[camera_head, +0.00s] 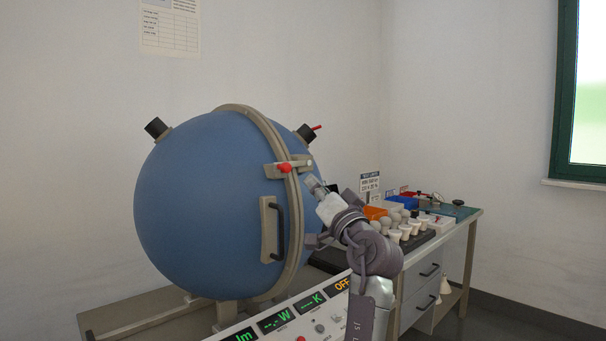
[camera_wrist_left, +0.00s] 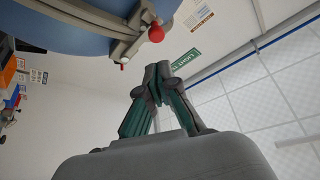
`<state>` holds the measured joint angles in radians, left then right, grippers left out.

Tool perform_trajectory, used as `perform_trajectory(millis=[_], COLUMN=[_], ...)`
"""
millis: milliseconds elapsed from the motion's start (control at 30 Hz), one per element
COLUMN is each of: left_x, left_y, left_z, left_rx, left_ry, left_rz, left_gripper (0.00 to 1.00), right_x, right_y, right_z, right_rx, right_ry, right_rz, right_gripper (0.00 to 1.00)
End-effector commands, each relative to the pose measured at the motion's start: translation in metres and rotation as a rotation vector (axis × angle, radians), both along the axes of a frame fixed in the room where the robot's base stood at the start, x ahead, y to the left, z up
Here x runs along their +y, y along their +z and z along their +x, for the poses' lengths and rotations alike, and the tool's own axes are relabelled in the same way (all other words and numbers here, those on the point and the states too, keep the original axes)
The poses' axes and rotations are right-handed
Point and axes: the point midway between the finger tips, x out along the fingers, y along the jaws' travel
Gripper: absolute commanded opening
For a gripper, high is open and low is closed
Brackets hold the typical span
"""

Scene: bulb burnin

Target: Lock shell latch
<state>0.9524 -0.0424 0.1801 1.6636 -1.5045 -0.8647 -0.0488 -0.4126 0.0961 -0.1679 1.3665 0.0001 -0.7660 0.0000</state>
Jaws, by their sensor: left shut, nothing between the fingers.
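The large blue sphere shell (camera_head: 205,205) stands closed at the left, with a beige seam ring (camera_head: 292,225) around it. The shell latch (camera_head: 285,168) sits on the ring, a beige bar with a red knob. In the left wrist view the red knob (camera_wrist_left: 156,34) and latch bar (camera_wrist_left: 125,48) show at the top, ahead of the fingers and apart from them. My left gripper (camera_head: 312,184) is just right of and below the latch in the head view. Its fingers (camera_wrist_left: 157,72) are together and hold nothing. My right gripper is not in view.
A black handle (camera_head: 278,228) on the shell lies below the latch. A control panel (camera_head: 290,322) with green readouts is in front. A workbench (camera_head: 455,220) at the right holds several bulbs (camera_head: 400,232) and an orange bin (camera_head: 374,212).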

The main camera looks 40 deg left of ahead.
Motion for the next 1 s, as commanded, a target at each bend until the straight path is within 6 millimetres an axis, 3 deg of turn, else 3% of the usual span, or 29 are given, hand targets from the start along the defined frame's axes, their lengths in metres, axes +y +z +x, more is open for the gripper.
perform_trajectory(millis=[233, 867, 967, 1000], left_x=[-0.023, -0.025, -0.027, -0.029], left_y=[-0.009, -0.011, -0.028, -0.042], left_z=[-0.008, -0.008, 0.003, 0.012], left_rx=[0.000, 0.002, 0.031, 0.055], left_ry=[-0.001, -0.003, -0.031, -0.054], left_rz=[0.002, 0.002, -0.005, -0.011], left_gripper=[0.00, 0.00, 0.00, 0.00], right_x=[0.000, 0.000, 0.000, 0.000], right_y=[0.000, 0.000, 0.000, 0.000], right_z=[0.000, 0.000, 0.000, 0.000], right_rx=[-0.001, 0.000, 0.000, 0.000], right_ry=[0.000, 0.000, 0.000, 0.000], right_rz=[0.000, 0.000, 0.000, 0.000], right_gripper=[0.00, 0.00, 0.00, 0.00])
